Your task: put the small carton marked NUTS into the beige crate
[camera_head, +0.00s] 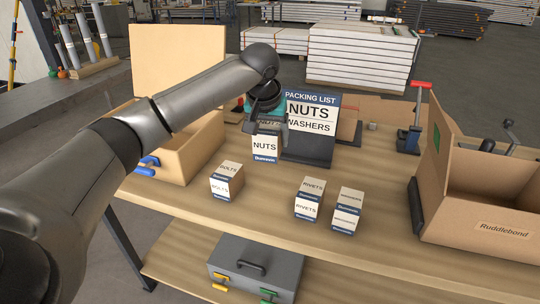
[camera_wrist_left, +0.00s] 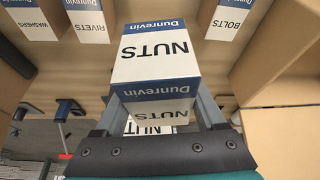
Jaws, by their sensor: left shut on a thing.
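The small NUTS carton (camera_head: 265,146), white with a blue Dunrevin band, is held upright at the middle of the workbench, in front of the packing list sign. My left gripper (camera_head: 266,126) is shut on it from above and behind. In the left wrist view the NUTS carton (camera_wrist_left: 155,55) sits between the two fingers of my left gripper (camera_wrist_left: 163,108). Whether its base touches the bench is hard to tell. The beige crate (camera_head: 190,155) stands open to the left, partly hidden by my left arm. My right gripper is not in view.
The BOLTS carton (camera_head: 227,182), RIVETS carton (camera_head: 309,199) and another carton (camera_head: 347,211) stand nearer the front edge. The packing list sign (camera_head: 310,125) is just behind the held carton. A brown Ruddlebond box (camera_head: 480,215) is at right. A grey toolbox (camera_head: 255,268) sits below.

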